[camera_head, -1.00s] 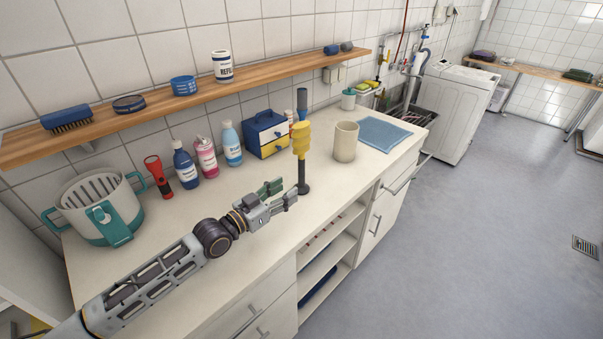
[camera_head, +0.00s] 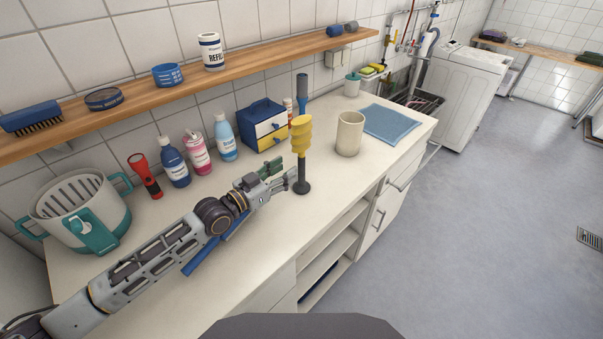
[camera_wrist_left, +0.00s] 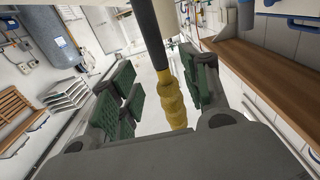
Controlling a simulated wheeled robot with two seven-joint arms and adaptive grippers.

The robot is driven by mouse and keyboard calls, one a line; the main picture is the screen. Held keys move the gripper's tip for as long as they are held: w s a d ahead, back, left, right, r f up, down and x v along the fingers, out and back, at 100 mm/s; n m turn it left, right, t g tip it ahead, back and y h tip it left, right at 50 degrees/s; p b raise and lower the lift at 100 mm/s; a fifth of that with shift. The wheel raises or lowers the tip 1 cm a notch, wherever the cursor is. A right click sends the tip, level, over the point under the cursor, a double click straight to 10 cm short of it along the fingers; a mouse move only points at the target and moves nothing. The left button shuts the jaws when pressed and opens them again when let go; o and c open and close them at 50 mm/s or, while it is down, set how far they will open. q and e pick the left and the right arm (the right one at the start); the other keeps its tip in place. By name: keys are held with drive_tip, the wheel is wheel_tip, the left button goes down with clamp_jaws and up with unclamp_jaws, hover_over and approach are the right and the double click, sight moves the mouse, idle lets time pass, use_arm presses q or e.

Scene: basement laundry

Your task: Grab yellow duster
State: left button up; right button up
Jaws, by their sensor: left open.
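The yellow duster (camera_head: 301,136) stands upright on the counter, with a ribbed yellow head on a dark stem and round dark base. My left gripper (camera_head: 282,174) is open just left of the stem, below the yellow head. In the left wrist view the duster (camera_wrist_left: 172,101) appears upside down, in the gap between the green finger pads of the left gripper (camera_wrist_left: 163,92). The pads show gaps on both sides of it; I cannot tell how deep it sits between them. My right gripper is not in view.
A beige cup (camera_head: 349,134) stands right of the duster, before a blue cloth (camera_head: 391,124). A small drawer box (camera_head: 262,125), several bottles and a red flashlight (camera_head: 145,176) stand behind my arm. A blue bar (camera_head: 204,257) lies partly hidden under my arm.

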sight(299, 161)
use_arm(q)
drive_tip(key=x, duration=0.5)
drive_tip(key=shift+d+r+p, duration=0.15)
drive_tip(key=shift+r+p, duration=0.05)
drive_tip(key=shift+p, duration=0.2)
drive_tip(key=shift+x, duration=1)
drive_tip(key=shift+w+d+f, duration=0.1)
drive_tip(key=shift+w, duration=0.1)
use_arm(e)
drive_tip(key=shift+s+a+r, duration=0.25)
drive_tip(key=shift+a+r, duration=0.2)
